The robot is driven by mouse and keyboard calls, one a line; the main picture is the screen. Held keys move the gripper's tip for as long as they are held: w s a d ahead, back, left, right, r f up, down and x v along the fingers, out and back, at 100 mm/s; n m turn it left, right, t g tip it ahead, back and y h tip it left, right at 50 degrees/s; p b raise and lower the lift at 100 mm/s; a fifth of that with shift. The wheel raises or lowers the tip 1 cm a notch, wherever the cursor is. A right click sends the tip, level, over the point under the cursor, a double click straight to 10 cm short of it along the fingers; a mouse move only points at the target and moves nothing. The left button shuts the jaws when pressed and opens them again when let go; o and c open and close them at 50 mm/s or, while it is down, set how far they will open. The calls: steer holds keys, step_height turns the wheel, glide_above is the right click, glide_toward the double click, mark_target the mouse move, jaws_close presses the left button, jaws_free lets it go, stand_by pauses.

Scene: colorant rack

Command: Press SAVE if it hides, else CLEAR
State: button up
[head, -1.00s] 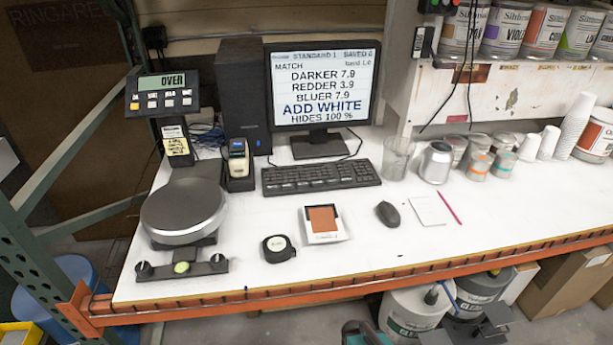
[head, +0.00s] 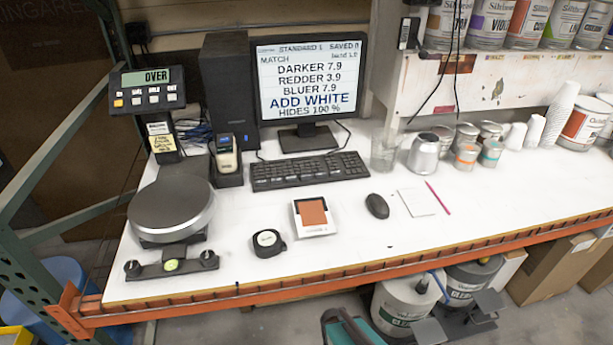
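The monitor (head: 307,85) stands at the back of the white bench. Its screen reads MATCH, DARKER 7.9, REDDER 3.9, BLUER 7.9, ADD WHITE and HIDES 100 %. The top line reads STANDARD 1 and SAVED, with a figure that looks like 0. A handheld instrument (head: 226,155) stands upright in a dark dock left of the keyboard; its button labels are too small to read. The scale's display head (head: 147,90) reads OVER above several small buttons with unreadable labels. I can make out no button marked SAVE or CLEAR. My gripper is not in view.
A brown sample card (head: 313,215), tape measure (head: 268,243), mouse (head: 377,206) and keyboard (head: 308,171) lie on the bench. The scale's round pan (head: 171,209) is at left. A glass (head: 384,152) and several small cans stand at right. The bench's orange front edge (head: 330,284) runs across.

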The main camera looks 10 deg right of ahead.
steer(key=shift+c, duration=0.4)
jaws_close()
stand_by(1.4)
